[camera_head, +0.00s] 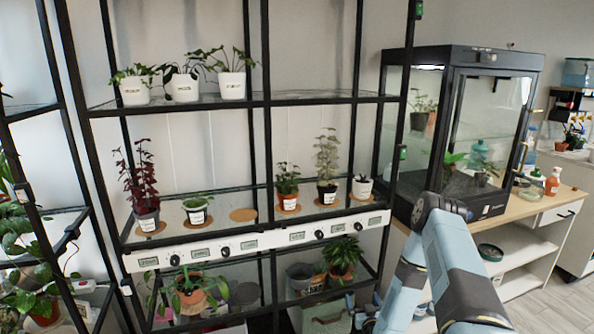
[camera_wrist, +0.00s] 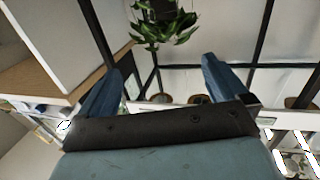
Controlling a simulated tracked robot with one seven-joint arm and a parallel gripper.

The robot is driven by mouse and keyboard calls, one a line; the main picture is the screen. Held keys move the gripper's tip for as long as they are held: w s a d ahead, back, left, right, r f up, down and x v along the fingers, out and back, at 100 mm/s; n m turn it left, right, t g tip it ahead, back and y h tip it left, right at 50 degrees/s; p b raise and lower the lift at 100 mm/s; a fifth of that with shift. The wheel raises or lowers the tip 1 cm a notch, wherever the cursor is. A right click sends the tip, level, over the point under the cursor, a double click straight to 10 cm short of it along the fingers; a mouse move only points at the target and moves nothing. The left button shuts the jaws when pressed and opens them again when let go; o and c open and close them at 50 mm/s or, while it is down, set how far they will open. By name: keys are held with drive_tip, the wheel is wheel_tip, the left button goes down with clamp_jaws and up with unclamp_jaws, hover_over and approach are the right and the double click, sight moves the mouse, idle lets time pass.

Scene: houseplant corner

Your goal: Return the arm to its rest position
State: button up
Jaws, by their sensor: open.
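My arm (camera_head: 460,277) shows in the head view at the lower right, in front of the shelf rack and the wooden bench. It is bent, with a joint at the top and a link reaching down to the left. In the wrist view my gripper (camera_wrist: 166,78) is open, its two blue fingers wide apart with nothing between them. A leafy green plant (camera_wrist: 168,26) hangs upside down in that view, beyond the fingertips. In the head view the gripper is mostly cut off by the bottom edge and the arm.
A black shelf rack (camera_head: 262,100) holds several potted plants on its levels. A low potted plant (camera_head: 343,254) stands near my arm. Floor shows at the lower right.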

drive_tip(key=w+a+r+n+g+y, duration=0.15)
drive_tip(key=w+r, duration=0.25)
drive_tip(key=r, duration=0.6)
drive_tip(key=w+r+n+g, duration=0.1)
drive_tip(key=w+r+g, duration=0.15)
drive_tip(key=r, duration=0.65)
drive_tip(key=s+d+r+g+h, duration=0.1)
drive_tip(key=s+r, duration=0.2)
drive_tip(key=r, duration=0.6)
drive_tip(key=s+d+r+g+h, duration=0.1)
drive_tip(key=s+r, duration=0.2)
drive_tip(key=r, duration=0.7)
drive_tip(key=s+r+m+g+h, duration=0.1)
drive_tip(key=s+r+m+g, duration=0.15)
drive_tip(key=s+r, duration=1.25)
drive_tip(key=s+a+r+m+g, duration=0.1)
drive_tip(key=s+r+g, duration=0.1)
drive_tip(key=s, duration=2.1)
drive_tip(key=shift+s+r+g, duration=0.15)
drive_tip(key=shift+s+g, duration=0.15)
drive_tip(key=shift+g, duration=0.45)
